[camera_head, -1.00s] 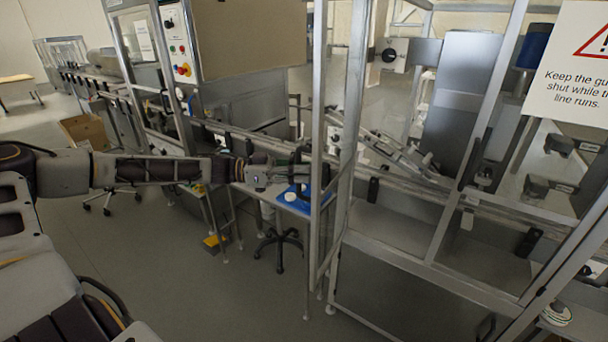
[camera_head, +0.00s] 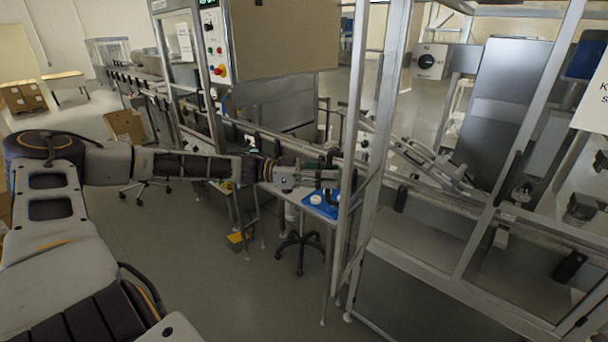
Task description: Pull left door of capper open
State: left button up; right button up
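The capper is the framed machine on the right. At its left side a narrow metal-framed panel (camera_head: 350,150), which looks like the left door, shows nearly edge-on and stands out from the front corner post (camera_head: 384,140). My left arm reaches in from the left. Its gripper (camera_head: 318,168) is just left of the panel's outer upright, at about belt height. Its fingers are small and dark against the blue-topped stand, so I cannot tell whether they are open or touch the frame. A black handle (camera_head: 508,182) sits on a slanted upright farther right. My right gripper is not in view.
A control cabinet (camera_head: 270,40) and conveyor line run back left. The grey floor (camera_head: 190,270) in front is clear.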

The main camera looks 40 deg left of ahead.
pick_arm(q)
jog(key=shift+a, duration=0.1)
jog(key=v, duration=1.2)
dwell(0.5)
jog(key=shift+f, duration=0.1)
dwell(0.6)
